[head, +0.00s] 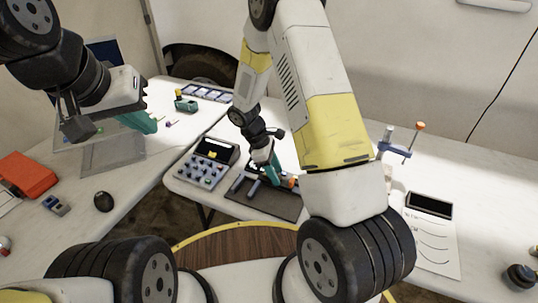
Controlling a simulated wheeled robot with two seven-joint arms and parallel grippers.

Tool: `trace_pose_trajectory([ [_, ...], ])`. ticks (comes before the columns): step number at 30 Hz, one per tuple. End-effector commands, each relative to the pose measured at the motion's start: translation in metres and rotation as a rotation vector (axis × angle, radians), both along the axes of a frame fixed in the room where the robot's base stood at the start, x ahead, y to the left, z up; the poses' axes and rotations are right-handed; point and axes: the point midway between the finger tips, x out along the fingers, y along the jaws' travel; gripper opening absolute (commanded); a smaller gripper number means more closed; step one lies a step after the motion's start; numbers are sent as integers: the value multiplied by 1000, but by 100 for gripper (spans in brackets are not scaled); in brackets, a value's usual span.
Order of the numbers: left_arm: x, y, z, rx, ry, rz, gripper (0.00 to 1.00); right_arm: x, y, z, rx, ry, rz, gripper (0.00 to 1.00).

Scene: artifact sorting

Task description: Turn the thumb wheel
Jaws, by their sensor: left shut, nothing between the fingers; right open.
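My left gripper (147,123) hangs over the left table, with its teal fingers together and nothing visible between them. My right gripper (276,174) is low over a dark mat (268,206) on the right table. Its teal fingers are close to a small device with grey cylindrical parts (254,188) and an orange end (292,182). The gripper and arm partly cover this device. I cannot make out the thumb wheel clearly, or whether the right fingers touch the device.
A control box with knobs (203,172) stands left of the mat. A blue clamp-like tool with an orange tip (395,149) and a sheet with a dark screen (431,233) are to the right. A red-orange box (27,175) and a black mouse-like object (103,201) lie on the left table.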

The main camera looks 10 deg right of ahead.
Motion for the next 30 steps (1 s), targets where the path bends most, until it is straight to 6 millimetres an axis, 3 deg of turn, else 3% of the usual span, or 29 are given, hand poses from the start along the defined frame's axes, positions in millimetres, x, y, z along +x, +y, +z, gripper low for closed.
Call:
trace_pose_trajectory([
  [9, 0, 0, 0, 0, 0, 0, 0, -1, -2, -4, 0, 0, -1, 45],
  [16, 0, 0, 0, 0, 0, 0, 0, -1, -2, -4, 0, 0, -1, 2],
  [17, 0, 0, 0, 0, 0, 0, 0, -1, -2, -4, 0, 0, -1, 0],
  [30, 0, 0, 0, 0, 0, 0, 0, 1, -3, -4, 0, -1, -75, 0],
])
